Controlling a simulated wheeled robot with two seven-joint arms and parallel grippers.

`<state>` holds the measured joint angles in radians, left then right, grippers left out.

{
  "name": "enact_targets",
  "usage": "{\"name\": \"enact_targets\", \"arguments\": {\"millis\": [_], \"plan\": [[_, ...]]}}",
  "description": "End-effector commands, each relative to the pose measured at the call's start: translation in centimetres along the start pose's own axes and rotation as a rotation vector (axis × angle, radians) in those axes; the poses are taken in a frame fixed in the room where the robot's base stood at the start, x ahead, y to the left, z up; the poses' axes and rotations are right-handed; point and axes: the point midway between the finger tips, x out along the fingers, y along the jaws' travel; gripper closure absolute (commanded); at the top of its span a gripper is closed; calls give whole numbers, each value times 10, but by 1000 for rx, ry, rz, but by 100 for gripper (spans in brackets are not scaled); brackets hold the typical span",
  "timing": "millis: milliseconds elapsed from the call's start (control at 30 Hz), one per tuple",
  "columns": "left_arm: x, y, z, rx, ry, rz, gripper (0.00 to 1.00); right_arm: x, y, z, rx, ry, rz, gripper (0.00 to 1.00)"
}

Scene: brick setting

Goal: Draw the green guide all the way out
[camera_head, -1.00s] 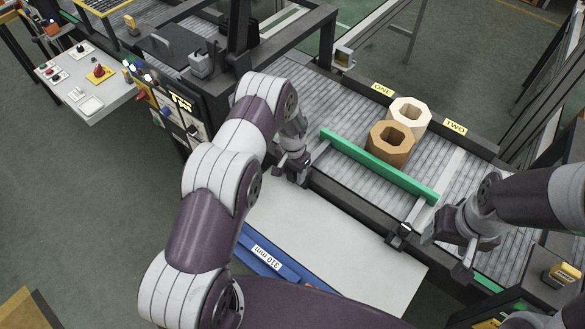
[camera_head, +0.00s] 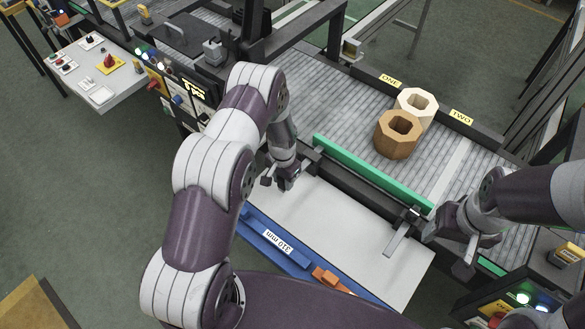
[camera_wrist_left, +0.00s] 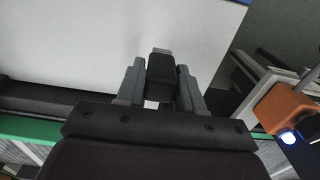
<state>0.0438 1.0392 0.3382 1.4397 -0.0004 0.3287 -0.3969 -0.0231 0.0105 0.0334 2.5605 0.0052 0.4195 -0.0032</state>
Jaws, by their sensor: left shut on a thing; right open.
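The green guide (camera_head: 372,173) is a long straight bar along the near edge of the grey roller conveyor (camera_head: 325,108). A grey rod (camera_head: 398,240) sticks out from near its right end over the white tabletop. My left gripper (camera_head: 283,182) is at the guide's left end, on the near side. In the left wrist view it (camera_wrist_left: 160,92) is shut on a dark block-shaped handle (camera_wrist_left: 161,72). My right gripper (camera_head: 458,250) is open and empty, beyond the guide's right end. A brown octagonal block (camera_head: 397,143) and a cream one (camera_head: 428,108) stand behind the guide, apart from it.
Yellow labels ONE (camera_head: 391,81) and TWO (camera_head: 461,117) are on the far rail.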

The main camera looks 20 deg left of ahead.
Motion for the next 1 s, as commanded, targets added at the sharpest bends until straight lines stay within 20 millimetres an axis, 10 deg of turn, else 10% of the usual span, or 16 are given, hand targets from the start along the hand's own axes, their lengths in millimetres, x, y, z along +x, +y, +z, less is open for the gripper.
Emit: {"name": "enact_targets", "arguments": {"millis": [567,600,633,1000], "plan": [[-1,0,39,0,-1,1,100,-9,0,-1,0,0,0,33],[-1,0,39,0,-2,1,50,-9,0,-1,0,0,0,33],[-1,0,39,0,-2,1,43,-9,0,-1,0,0,0,33],[-8,-1,36,0,5,-2,43,-5,0,-1,0,1,0,33]]}}
